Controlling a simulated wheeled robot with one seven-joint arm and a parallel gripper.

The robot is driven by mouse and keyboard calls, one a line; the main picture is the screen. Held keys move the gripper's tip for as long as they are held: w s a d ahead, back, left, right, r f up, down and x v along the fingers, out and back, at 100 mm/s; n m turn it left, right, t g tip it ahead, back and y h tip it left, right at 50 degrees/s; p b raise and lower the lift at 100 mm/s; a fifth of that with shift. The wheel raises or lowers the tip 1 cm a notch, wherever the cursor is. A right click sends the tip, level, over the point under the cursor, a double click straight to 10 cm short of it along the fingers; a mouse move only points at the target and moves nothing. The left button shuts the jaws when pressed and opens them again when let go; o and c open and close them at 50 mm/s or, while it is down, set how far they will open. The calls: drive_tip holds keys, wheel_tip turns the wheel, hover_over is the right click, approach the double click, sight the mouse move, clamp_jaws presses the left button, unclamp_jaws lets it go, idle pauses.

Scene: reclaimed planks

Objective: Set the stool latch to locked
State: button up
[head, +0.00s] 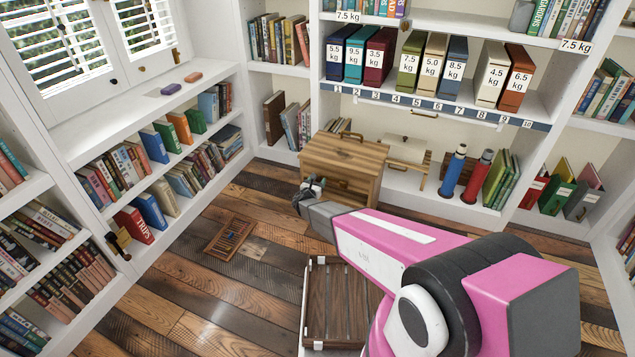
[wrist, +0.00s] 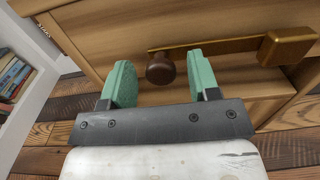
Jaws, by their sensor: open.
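The wooden stool (head: 345,165) stands on the plank floor in front of the bookcase, partly behind my arm. In the wrist view its wooden front (wrist: 110,30) fills the upper part. A brass-brown latch bar (wrist: 215,43) crosses that front, tilted slightly up to the right, where it meets a larger brown block (wrist: 288,46). A round dark brown knob (wrist: 160,68) sits by the bar's left end. My gripper (wrist: 163,78), also in the head view (head: 310,188), is open. Its green fingers stand either side of the knob in the picture; contact cannot be told.
A slatted wooden crate (head: 315,310) lies on the floor below my arm. A floor grille (head: 230,238) lies to the left. Blue (head: 452,172) and red (head: 477,178) cylinders stand right of the stool. The floor at left is mostly clear.

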drive_tip(key=shift+w, duration=0.15)
clamp_jaws()
drive_tip(key=shift+f, duration=0.15)
drive_tip(key=s+d+f+n, duration=0.2)
drive_tip(key=d+f+n, duration=0.4)
drive_tip(key=n, duration=1.2)
drive_tip(key=shift+s+d+f, duration=0.25)
drive_tip(key=shift+f, duration=0.4)
